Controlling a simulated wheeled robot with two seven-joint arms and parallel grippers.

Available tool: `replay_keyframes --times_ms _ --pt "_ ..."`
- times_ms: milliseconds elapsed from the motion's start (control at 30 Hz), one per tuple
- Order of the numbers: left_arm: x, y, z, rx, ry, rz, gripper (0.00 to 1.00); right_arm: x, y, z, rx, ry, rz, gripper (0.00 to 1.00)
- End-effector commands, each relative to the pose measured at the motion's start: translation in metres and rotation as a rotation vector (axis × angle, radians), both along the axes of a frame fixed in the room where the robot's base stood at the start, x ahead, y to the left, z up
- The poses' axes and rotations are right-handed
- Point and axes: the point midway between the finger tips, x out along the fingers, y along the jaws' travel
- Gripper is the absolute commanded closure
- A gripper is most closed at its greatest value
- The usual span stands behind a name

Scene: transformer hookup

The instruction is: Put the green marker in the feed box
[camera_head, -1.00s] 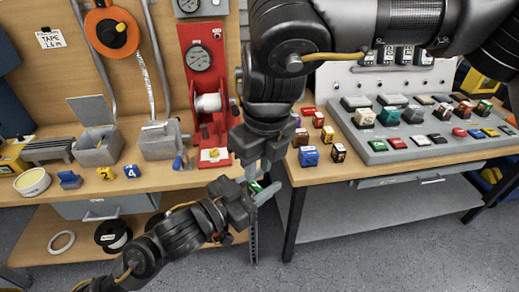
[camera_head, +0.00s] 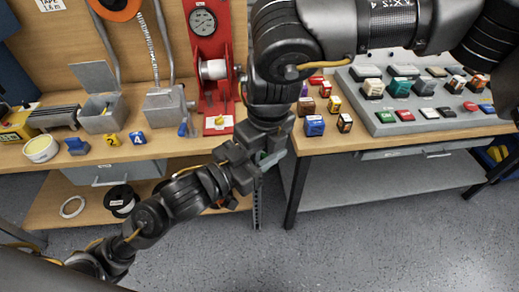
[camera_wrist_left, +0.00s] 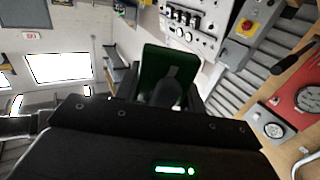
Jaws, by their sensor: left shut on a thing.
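The green marker (camera_wrist_left: 153,68) shows as a green block beyond the jaws in the left wrist view, with a dark finger across its front. My left gripper (camera_head: 252,172) is shut on it. My right gripper (camera_head: 270,157) comes down from above and meets the left one in front of the gap between the tables. Whether the right fingers touch the marker is hidden. On the left table stand a grey box with a raised lid (camera_head: 101,121) and a second grey box (camera_head: 164,112) with conduits above. I cannot tell which is the feed box.
A red stand with a gauge (camera_head: 208,62) rises behind the grippers. Several coloured blocks (camera_head: 314,125) and a grey rack (camera_head: 425,125) fill the right table. A shelf with reels (camera_head: 119,199) sits below.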

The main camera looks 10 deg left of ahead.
Motion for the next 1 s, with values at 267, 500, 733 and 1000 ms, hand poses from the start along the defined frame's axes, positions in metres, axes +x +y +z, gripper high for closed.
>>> replay_keyframes --times_ms 267,500,733,1000 --pt "0.000 0.000 0.000 0.000 0.000 0.000 0.38 0.000 0.000 0.000 0.001 0.001 0.001 1.00" --pt "0.000 0.000 0.000 0.000 0.000 0.000 0.34 0.000 0.000 0.000 0.001 0.001 0.001 1.00" --pt "-0.004 -0.001 -0.030 -0.024 0.089 0.020 0.34 0.000 0.000 0.000 0.001 0.001 0.001 1.00" --pt "0.033 0.021 -0.161 0.003 0.375 0.175 0.34 0.000 0.000 0.000 0.001 0.001 0.001 1.00"
